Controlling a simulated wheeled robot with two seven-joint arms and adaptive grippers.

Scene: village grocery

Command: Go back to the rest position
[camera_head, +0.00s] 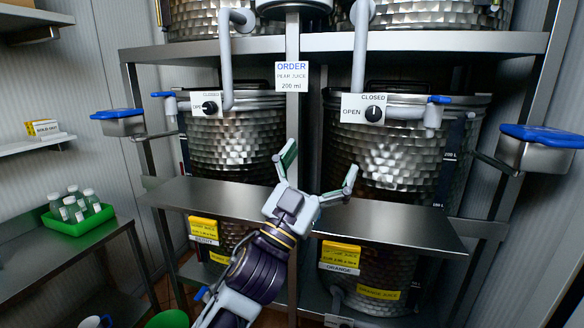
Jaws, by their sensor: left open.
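My left gripper (318,172) is in the middle of the head view, with its arm coming up from the bottom. Its two fingers are spread wide and nothing is between them. It is in front of the metal rack, over the steel shelf (400,226) in the picture. My right gripper is not in view.
Two steel juice tanks (238,140) (400,155) with dial valves stand behind the shelf. An order sign (292,76) hangs between them. Blue-lidded boxes (120,122) (540,148) flank the rack. At left, a green tray (80,222) of small bottles sits on a metal table (50,252).

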